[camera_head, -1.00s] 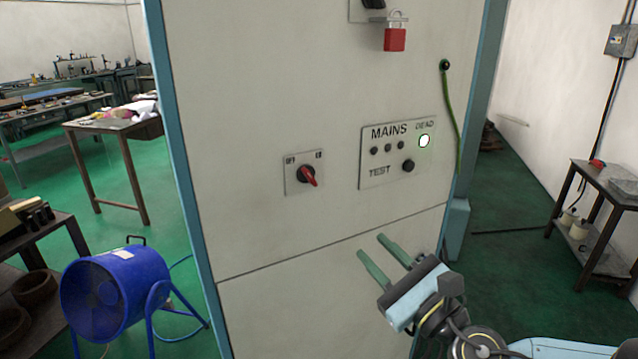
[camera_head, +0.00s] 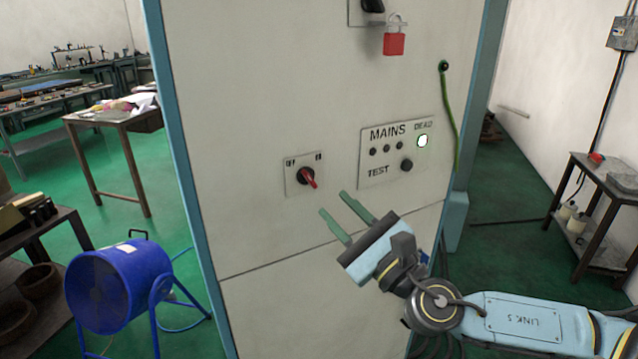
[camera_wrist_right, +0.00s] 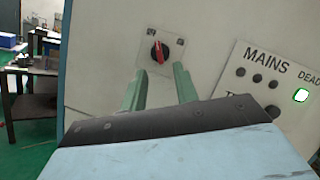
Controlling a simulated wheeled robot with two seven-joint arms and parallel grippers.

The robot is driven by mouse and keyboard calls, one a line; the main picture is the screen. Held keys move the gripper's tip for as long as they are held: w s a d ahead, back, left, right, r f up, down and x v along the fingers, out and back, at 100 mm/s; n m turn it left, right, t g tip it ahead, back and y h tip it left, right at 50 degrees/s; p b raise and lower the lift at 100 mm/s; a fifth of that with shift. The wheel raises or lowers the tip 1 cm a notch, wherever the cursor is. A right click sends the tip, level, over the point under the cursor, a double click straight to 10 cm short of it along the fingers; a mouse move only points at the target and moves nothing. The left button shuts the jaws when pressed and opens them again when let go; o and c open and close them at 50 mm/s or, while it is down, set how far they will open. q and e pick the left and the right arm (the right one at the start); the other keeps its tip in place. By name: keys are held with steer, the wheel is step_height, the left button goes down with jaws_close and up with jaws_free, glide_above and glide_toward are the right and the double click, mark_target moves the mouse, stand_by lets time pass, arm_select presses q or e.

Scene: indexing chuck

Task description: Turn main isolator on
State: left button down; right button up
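The isolator switch (camera_head: 306,176) is a red handle on a dark round knob, on a small pale plate on the grey cabinet front. Its handle slants down to the right in the head view. In the right wrist view the red handle (camera_wrist_right: 158,52) shows ahead, above and between the fingers. My right gripper (camera_head: 333,202) is open and empty, with two green fingers just below and right of the switch, apart from it. It also shows in the right wrist view (camera_wrist_right: 160,82). My left gripper is not in view.
A MAINS test panel (camera_head: 399,152) with a lit DEAD lamp is right of the switch. A red padlock (camera_head: 394,44) hangs above, by another switch. A green cable (camera_head: 451,115) runs down the cabinet's right side. A blue fan (camera_head: 117,287) stands at lower left.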

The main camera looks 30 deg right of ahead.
mark_target(314, 184)
steer(key=p+x, duration=0.1)
steer(key=x, duration=0.3)
steer(key=shift+w+r, duration=0.1)
steer(key=shift+r, duration=0.1)
steer(key=shift+p+x, duration=0.45)
steer(key=shift+x, duration=0.45)
steer(key=shift+f, duration=0.15)
jaws_close()
